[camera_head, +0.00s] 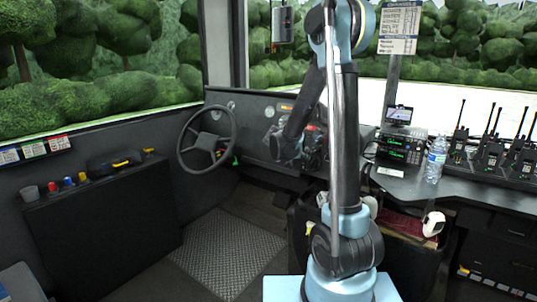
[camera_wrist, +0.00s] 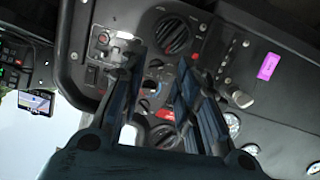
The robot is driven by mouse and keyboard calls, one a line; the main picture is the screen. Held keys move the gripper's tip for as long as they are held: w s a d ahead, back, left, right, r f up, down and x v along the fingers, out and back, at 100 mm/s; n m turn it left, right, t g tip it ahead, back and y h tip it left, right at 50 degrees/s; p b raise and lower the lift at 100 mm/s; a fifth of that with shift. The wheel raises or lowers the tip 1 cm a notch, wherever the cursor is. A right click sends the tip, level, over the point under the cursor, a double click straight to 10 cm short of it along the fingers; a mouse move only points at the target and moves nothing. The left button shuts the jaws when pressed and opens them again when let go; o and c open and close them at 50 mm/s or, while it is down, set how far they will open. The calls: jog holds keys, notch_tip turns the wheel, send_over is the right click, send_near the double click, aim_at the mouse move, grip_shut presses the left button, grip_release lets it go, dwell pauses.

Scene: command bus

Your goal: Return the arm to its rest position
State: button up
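My arm (camera_head: 345,150) stands upright from its blue base in the middle of the head view, bends at the top and comes down toward the dashboard. My gripper (camera_head: 314,150) is partly hidden behind the arm in the head view. In the wrist view my gripper (camera_wrist: 163,70) shows two dark fingers spread apart with nothing held between them. They point at the dashboard panel (camera_wrist: 92,65), which has vents, knobs and red buttons. I cannot tell how far the fingertips are from the panel.
A steering wheel (camera_head: 207,139) is left of the arm. A water bottle (camera_head: 435,160), radio unit (camera_head: 402,148), small screen (camera_head: 399,115) and several handheld radios (camera_head: 490,155) are on the right counter. The patterned floor (camera_head: 225,250) at left is clear.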

jog(key=s+d+r+n+g+y, duration=0.1)
jog(key=s+d+g, duration=0.15)
jog(key=s, duration=0.85)
jog(key=s+d+n+g+y, duration=0.2)
jog(key=s+d, duration=0.2)
jog(key=s, duration=0.6)
jog(key=s+a+f+n+y, duration=0.1)
jog(key=s+f, duration=0.1)
jog(key=s, duration=0.5)
jog(key=s+a+f+n+g+y, duration=0.1)
jog(key=s+a+f+y, duration=0.1)
jog(key=s, duration=0.5)
jog(key=s+a+f+n+g+y, duration=0.1)
jog(key=s+f, duration=0.1)
jog(key=s, duration=0.5)
jog(key=shift+s+a+f+n+y, duration=0.25)
jog(key=shift+s+f+n+y, duration=0.05)
jog(key=shift+s, duration=0.05)
jog(key=shift+w+f, duration=0.2)
jog(key=shift+w, duration=0.25)
